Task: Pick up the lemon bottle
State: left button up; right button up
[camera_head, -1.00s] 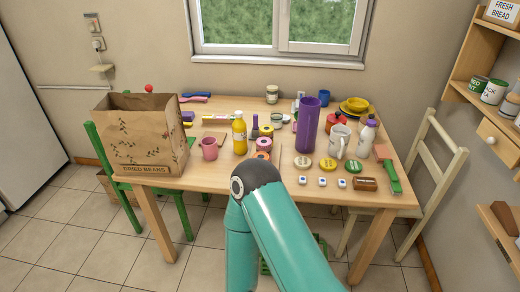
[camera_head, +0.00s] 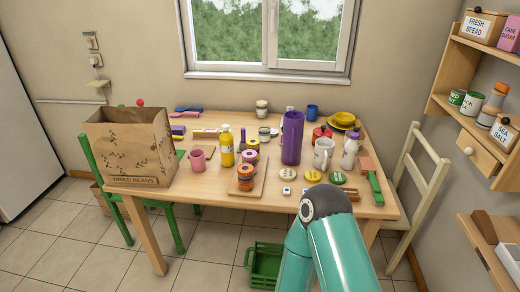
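The lemon bottle, which I take to be the yellow bottle with a pale cap (camera_head: 227,147), stands upright on the wooden table, left of the middle. A pink mug (camera_head: 198,160) stands just to its left. A teal arm of mine rises at the lower right, in front of the table. Its gripper is not visible. My other arm and gripper are out of the picture. Nothing touches the bottle.
A paper bag (camera_head: 130,146) stands at the table's left end. Stacked jars on a board (camera_head: 259,189) stand right of the bottle, with a tall purple cylinder (camera_head: 291,138) and a white pitcher (camera_head: 323,154) beyond. A green crate (camera_head: 264,266) is on the floor.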

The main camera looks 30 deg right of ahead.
aim_at(226, 141)
jog(key=z, duration=0.25)
jog(key=i, duration=1)
jog(key=u, duration=0.05)
